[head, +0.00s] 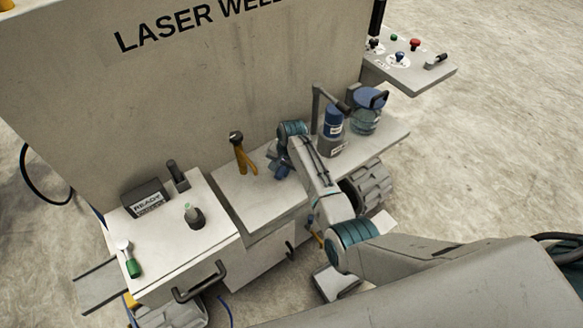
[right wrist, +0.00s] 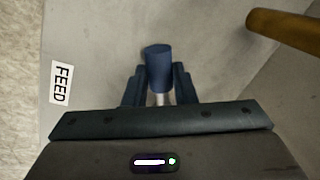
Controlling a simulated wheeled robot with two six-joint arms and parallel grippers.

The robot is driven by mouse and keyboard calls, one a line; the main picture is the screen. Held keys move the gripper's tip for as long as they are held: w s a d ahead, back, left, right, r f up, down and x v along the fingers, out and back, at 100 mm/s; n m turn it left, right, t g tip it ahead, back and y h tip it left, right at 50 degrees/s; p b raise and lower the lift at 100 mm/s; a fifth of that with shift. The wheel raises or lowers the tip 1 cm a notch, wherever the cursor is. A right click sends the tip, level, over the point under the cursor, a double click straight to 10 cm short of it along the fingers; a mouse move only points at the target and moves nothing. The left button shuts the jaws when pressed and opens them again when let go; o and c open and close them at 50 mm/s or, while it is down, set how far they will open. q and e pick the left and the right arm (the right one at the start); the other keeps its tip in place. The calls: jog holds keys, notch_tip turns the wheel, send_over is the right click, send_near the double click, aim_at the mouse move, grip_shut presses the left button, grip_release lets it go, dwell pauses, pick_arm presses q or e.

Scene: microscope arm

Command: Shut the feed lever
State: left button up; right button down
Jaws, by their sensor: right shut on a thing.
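The feed lever shows in the right wrist view as a blue cylindrical knob (right wrist: 158,60) with a pale shaft below it, beside a white FEED label (right wrist: 61,83). My right gripper (right wrist: 160,82) has one dark finger on each side of the knob and is shut on it. In the head view my right gripper (head: 281,168) is low over the pale bench, and my own arm hides part of the lever there. My left gripper is in neither view.
A yellow-handled tool (head: 241,158) stands on the bench left of my right gripper; an orange-brown bar (right wrist: 290,30) crosses the wrist view's corner. A blue-topped bottle (head: 333,123) and a blue-lidded jar (head: 366,112) stand to the right. The LASER WELDER panel (head: 150,110) rises behind.

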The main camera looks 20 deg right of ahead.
jog(key=shift+w+r, duration=0.1)
jog(key=shift+w, duration=0.05)
dwell(0.3)
jog(key=c, duration=1.2)
grip_release()
jog(key=shift+c, duration=0.2)
jog(key=shift+o, duration=0.3)
jog(key=shift+a, duration=0.1)
notch_tip(320, 180, up, 10)
jog(key=s+d+b, duration=0.1)
jog(key=shift+s+d+r+b, duration=0.25)
jog(key=shift+d+b, duration=0.05)
